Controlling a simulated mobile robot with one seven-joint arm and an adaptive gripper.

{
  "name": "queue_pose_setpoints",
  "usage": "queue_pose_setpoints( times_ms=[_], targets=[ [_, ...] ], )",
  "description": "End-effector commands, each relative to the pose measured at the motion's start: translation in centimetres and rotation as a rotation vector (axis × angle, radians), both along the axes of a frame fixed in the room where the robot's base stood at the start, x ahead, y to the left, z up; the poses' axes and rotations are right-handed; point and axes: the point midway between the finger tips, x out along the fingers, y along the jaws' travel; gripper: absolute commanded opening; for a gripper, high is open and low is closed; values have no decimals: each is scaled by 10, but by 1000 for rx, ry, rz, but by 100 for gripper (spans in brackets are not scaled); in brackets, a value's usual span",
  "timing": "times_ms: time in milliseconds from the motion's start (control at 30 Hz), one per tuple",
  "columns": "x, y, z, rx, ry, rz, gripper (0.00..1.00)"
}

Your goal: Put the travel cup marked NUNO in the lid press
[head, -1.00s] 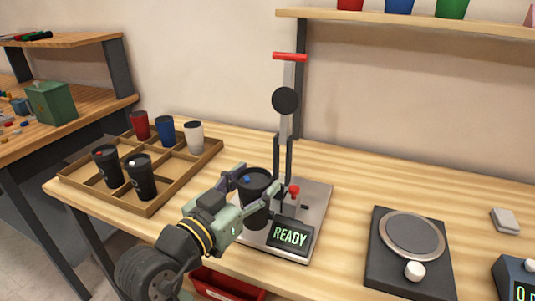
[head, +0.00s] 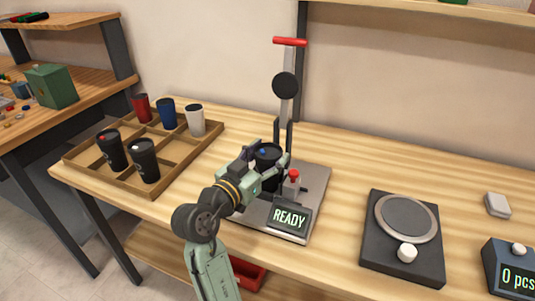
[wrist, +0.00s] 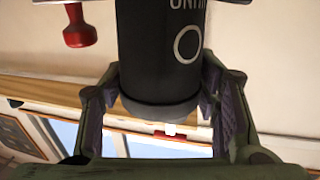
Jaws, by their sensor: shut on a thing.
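My gripper (head: 262,172) is shut on a black travel cup (head: 268,153) with a blue dot on its dark lid. The cup is upright at the lid press (head: 322,185), close in front of its column and left of the red knob. I cannot tell whether its base touches the press plate. In the wrist view the cup (wrist: 158,55) sits between the fingers (wrist: 162,108); a white ring and part of a white word show, cut off at the top edge. The press's red handle (head: 290,41) is raised, and its display (head: 290,217) reads READY.
A wooden tray (head: 152,198) at left holds two black cups (head: 145,160), a red cup (head: 142,107), a blue cup (head: 167,114) and a white cup (head: 195,120). A dark round-plate device (head: 402,262) and a counter display (head: 510,280) stand at right.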

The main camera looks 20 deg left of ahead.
Motion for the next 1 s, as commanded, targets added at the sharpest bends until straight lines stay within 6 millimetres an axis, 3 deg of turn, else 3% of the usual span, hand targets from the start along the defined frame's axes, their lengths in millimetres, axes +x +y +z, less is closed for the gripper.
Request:
queue_pose_setpoints(
  times_ms=[267, 300, 567, 1000],
  targets=[
    [0, 0, -5, 1, -1, 0, 44],
    [0, 0, -4, 0, 0, 0, 58],
    [0, 0, -3, 0, 0, 0, 76],
    [-4, 2, 1, 0, -1, 2, 76]
  ],
)
